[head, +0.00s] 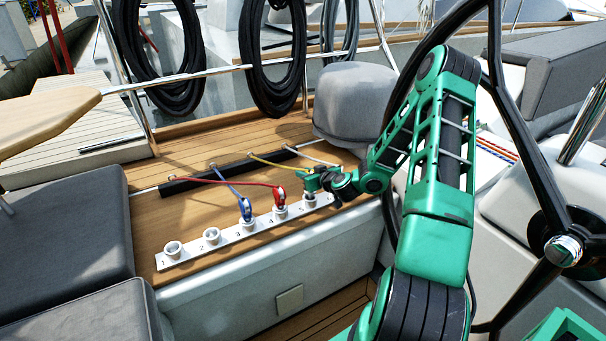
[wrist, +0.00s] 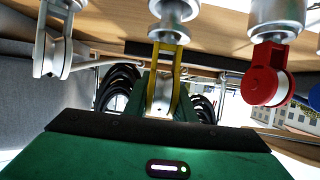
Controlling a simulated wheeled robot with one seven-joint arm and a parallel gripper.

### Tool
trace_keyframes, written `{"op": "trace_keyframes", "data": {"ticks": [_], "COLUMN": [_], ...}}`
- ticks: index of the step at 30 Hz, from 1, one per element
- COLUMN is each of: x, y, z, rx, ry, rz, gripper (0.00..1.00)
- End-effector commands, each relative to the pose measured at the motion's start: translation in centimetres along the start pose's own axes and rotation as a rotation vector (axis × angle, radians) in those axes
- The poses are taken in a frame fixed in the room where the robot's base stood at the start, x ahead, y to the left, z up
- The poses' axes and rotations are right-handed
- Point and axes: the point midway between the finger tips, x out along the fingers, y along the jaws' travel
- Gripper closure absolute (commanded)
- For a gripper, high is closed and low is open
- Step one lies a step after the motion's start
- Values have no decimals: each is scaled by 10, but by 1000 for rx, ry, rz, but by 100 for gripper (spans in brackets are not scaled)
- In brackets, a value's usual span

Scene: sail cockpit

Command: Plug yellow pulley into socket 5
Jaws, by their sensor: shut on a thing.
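The yellow pulley (wrist: 178,65) shows in the wrist view, held in my gripper (wrist: 160,108), whose fingers are mostly hidden. A metal socket (wrist: 168,25) lines up with its end. They look touching or nearly so; I cannot tell whether the pulley is seated. In the head view my gripper (head: 314,180) is just above socket 5 (head: 309,198) at the right part of the white socket strip (head: 205,248). The yellow pulley itself is largely hidden there by my gripper; its yellow rope (head: 272,161) runs back to the left.
The red pulley (head: 279,198) stands in socket 4, close left of my gripper. The blue pulley (head: 246,209) stands in socket 3. Sockets 2 (head: 211,236) and 1 (head: 173,249) are empty. A grey-white pulley (wrist: 50,50) is close on the other side in the wrist view.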

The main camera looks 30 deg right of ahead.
Motion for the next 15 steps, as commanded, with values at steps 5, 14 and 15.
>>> {"op": "trace_keyframes", "data": {"ticks": [5,14,15], "x": [2,4,4], "y": [0,0,0], "z": [3,9,10], "rx": [1,1,1], "ry": [1,1,1], "rz": [-1,-1,-1], "gripper": [100,100,100]}}
